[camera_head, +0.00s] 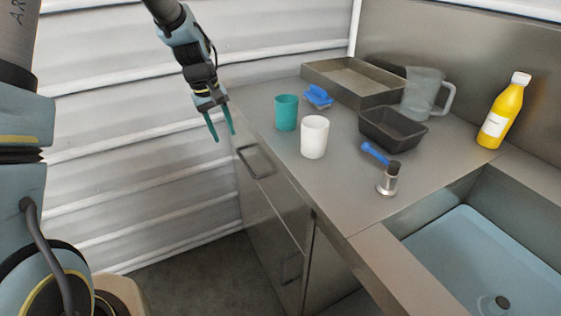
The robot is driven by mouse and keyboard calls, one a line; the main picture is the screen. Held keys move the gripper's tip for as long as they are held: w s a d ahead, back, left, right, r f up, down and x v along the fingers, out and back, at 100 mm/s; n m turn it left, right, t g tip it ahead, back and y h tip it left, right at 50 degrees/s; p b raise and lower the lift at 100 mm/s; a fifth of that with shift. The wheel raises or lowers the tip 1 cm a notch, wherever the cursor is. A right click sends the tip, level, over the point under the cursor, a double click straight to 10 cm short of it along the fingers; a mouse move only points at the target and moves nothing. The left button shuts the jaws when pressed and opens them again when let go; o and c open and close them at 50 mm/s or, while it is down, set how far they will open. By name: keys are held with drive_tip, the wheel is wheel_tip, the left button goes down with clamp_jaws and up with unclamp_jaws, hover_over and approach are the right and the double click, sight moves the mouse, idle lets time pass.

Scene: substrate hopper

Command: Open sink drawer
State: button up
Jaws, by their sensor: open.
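The sink drawer (266,190) is in the steel cabinet front below the counter, left of the sink, and looks shut. Its dark bar handle (258,162) sits near the top of the front. A second handle (291,269) shows lower down on the cabinet. My gripper (220,137) is open and empty, with teal fingers pointing down. In the picture it is up and left of the upper handle, apart from it, in front of the corrugated wall.
On the counter (352,207) stand a teal cup (286,112), a white cup (314,137), a dark tray (393,130), a metal tray (318,78), a clear jug (423,94) and a yellow bottle (503,112). The sink (480,250) is at right. The floor (200,275) before the cabinet is clear.

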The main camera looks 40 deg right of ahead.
sight(246, 163)
drive_tip(key=d+f, duration=0.1)
drive_tip(key=f, duration=0.2)
drive_tip(key=s+d+f+p, duration=0.1)
drive_tip(key=d+f, duration=0.1)
drive_tip(key=f, duration=0.2)
drive_tip(key=d+f+p, duration=0.1)
drive_tip(key=f, duration=0.3)
drive_tip(key=shift+s+d, duration=0.25)
drive_tip(key=shift+d, duration=0.1)
drive_tip(key=shift+c, duration=0.3)
clamp_jaws()
idle(0.7)
